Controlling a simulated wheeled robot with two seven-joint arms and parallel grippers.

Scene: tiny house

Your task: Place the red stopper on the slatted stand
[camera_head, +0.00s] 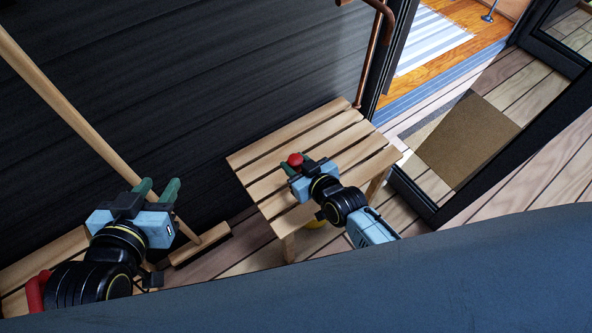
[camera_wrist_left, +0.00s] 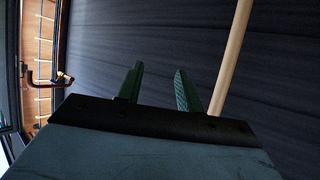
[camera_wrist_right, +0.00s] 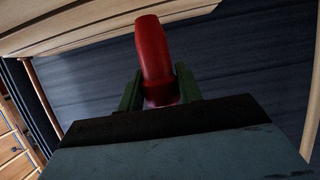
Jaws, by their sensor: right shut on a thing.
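The red stopper (camera_head: 295,159) is held by my right gripper (camera_head: 296,165) above the slatted stand. In the right wrist view the red stopper (camera_wrist_right: 154,62) stands between the two green fingers, which close on its lower part. The slatted stand (camera_head: 340,138) is a low wooden bench-like piece against the dark wall; its slats also show in the right wrist view (camera_wrist_right: 85,30). Whether the stopper touches the slats cannot be told. My left gripper (camera_head: 158,190) is away to the left, and the left wrist view shows its fingers (camera_wrist_left: 158,90) apart with nothing between them.
A wooden pole (camera_head: 75,112) leans by the dark wall (camera_head: 200,70) near my left gripper. A copper pipe (camera_head: 371,50) runs down at the stand's back corner. A doorway with a brown mat (camera_head: 467,140) is on the right. Something yellow (camera_head: 316,224) shows under the stand.

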